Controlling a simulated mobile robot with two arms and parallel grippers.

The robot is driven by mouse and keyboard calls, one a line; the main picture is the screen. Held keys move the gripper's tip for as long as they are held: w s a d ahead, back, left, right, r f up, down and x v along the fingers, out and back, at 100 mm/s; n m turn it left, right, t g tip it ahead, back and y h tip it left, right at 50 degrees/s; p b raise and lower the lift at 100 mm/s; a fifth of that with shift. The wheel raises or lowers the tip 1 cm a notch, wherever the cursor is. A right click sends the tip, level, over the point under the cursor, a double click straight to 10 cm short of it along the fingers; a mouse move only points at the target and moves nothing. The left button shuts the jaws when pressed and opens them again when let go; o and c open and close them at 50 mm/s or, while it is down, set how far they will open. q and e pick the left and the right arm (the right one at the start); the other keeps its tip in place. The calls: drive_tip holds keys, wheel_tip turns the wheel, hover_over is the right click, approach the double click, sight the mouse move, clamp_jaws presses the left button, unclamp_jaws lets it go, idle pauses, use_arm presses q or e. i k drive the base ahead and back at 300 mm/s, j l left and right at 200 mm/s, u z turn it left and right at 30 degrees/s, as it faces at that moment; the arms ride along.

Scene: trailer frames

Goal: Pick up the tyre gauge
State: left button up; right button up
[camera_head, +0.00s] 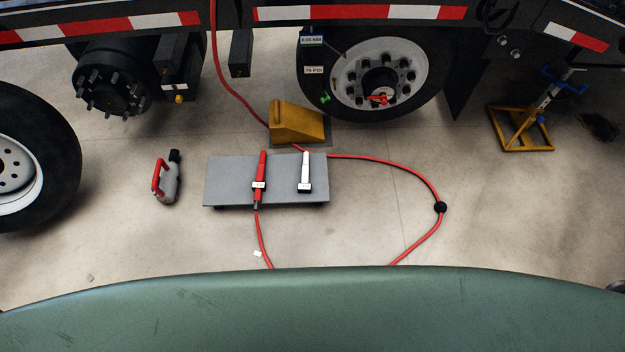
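Two slim tools lie on a low grey board (232,182) on the floor. One is a red tool (262,166) with a small pale label and a dark lower end, where a red hose meets it. The other is a white stick-shaped tool (306,166) with a small boxy lower end. I cannot tell for certain which one is the tyre gauge; the white one has a stick gauge's shape. Both lie apart from each other and nothing holds them. Neither of my grippers is in view.
A yellow wheel chock (297,122) sits behind the board. The red hose (415,178) loops right.

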sight(303, 186)
drive_tip(key=i+l, duration=0.2)
drive_tip(key=i, duration=0.25)
drive_tip(key=i+l, duration=0.25)
drive_tip(key=i, duration=0.15)
